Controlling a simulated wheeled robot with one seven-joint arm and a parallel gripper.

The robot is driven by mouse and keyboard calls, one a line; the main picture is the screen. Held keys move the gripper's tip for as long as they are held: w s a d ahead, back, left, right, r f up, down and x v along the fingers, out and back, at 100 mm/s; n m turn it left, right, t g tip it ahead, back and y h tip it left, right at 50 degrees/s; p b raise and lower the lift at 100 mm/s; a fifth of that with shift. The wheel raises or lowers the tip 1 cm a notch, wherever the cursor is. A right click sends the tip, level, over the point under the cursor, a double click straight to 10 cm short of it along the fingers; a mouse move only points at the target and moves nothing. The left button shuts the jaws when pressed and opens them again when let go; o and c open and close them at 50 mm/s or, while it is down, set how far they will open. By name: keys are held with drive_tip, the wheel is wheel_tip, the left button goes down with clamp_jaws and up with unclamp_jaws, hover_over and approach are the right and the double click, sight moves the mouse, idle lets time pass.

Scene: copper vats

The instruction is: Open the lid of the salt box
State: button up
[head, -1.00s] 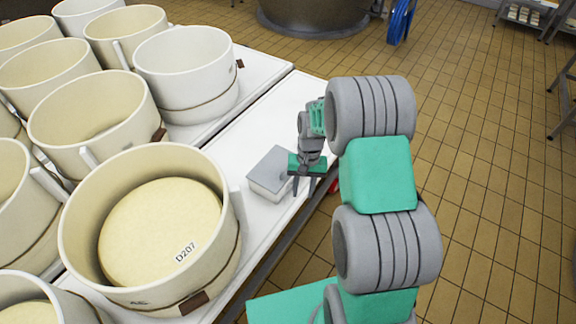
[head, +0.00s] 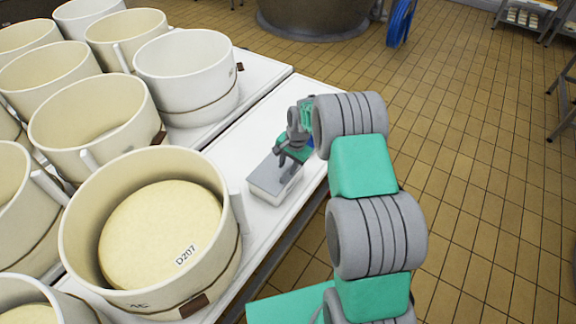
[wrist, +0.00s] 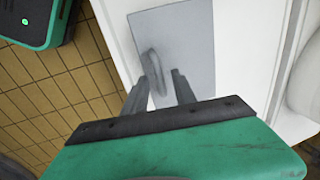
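The salt box is a small pale box (head: 284,196) with a flat grey lid (head: 262,181), standing on the white table top. The lid looks shut. In the wrist view the grey lid (wrist: 190,45) fills the upper middle, with a raised grey loop handle (wrist: 152,62) near its left part. My gripper (head: 281,161) is over the lid in the head view and hides part of it. In the wrist view my gripper (wrist: 159,76) is open, with one finger on each side of the handle's near end. I cannot tell whether the fingers touch it.
A cream tub (head: 222,245) with a cheese labelled D207 stands left of the box. Several more tubs, including a white one (head: 190,65), fill the left side. Bare white table (head: 285,108) lies beyond the box. The table edge and tiled floor are to the right.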

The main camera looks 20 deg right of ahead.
drive_tip(key=shift+c, duration=0.5)
clamp_jaws()
idle(0.9)
